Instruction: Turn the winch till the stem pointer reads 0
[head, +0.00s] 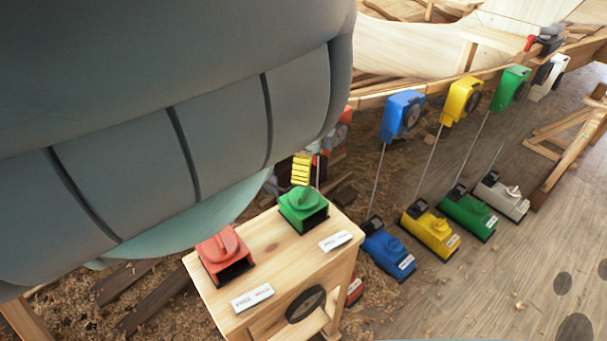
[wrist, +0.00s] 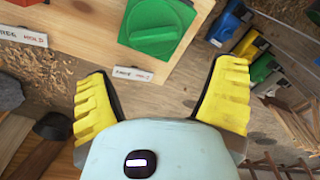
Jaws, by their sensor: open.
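My gripper (wrist: 162,72) is open and empty, with its two yellow fingers wide apart in the wrist view. One yellow finger also shows in the head view (head: 301,168), close by the green knob unit. The green knob unit (head: 303,206) stands on a wooden bench; in the wrist view its round knob with a raised grip (wrist: 155,32) lies beyond the fingertips, with no visible contact. A red knob unit (head: 226,252) stands beside it. I cannot tell which unit is the winch. No stem pointer or scale can be read; the hull's stem is not clearly visible.
Blue (head: 402,113), yellow (head: 461,100), green and white wheeled units line the hull edge, with rods or lines down to matching floor units (head: 388,252). My arm covers the left.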

